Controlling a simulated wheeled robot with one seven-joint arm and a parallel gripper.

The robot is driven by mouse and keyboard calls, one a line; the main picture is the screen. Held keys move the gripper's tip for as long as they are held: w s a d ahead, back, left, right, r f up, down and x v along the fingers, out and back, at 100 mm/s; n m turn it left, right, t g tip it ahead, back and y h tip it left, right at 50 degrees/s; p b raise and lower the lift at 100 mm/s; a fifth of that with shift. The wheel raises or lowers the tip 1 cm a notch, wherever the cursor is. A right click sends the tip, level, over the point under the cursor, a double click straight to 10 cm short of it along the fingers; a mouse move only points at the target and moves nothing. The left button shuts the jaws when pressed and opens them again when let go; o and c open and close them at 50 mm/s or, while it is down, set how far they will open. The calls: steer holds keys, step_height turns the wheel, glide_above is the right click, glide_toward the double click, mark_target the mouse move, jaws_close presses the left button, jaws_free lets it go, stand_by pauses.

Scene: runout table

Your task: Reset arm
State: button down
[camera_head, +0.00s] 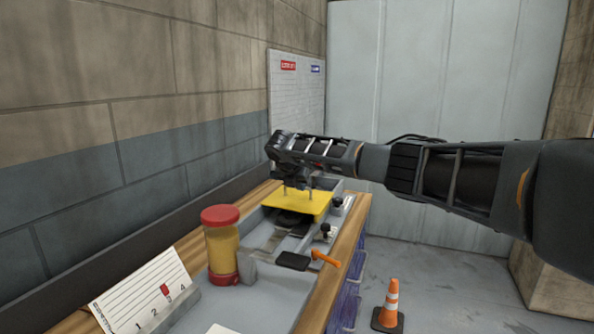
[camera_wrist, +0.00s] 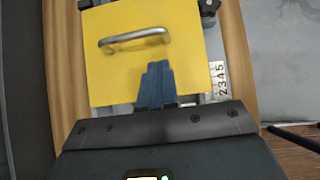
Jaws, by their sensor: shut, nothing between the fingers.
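My arm reaches in from the right in the head view, and my gripper (camera_head: 297,188) hangs over the table above a yellow plate (camera_head: 293,203). In the wrist view my gripper (camera_wrist: 157,68) has its fingers together with nothing between them, in front of the yellow plate. The yellow plate (camera_wrist: 120,75) bears a metal bar handle (camera_wrist: 135,40), which lies beyond the fingertips and apart from them in that picture. The height of the fingertips above the plate is hard to tell.
The wooden table (camera_head: 342,258) holds a red-lidded jar (camera_head: 221,248), a numbered card (camera_head: 140,290) and an orange-handled tool (camera_head: 325,258). A number strip reading 2345 (camera_wrist: 221,80) lies beside the plate. A traffic cone (camera_head: 391,300) stands on the floor at right. A wall runs along the left.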

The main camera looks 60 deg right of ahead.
steer(key=b+v, duration=0.1)
steer(key=v, duration=0.7)
steer(key=shift+w+a, duration=0.15)
steer(key=shift+a, duration=0.05)
steer(key=shift+f, duration=0.1)
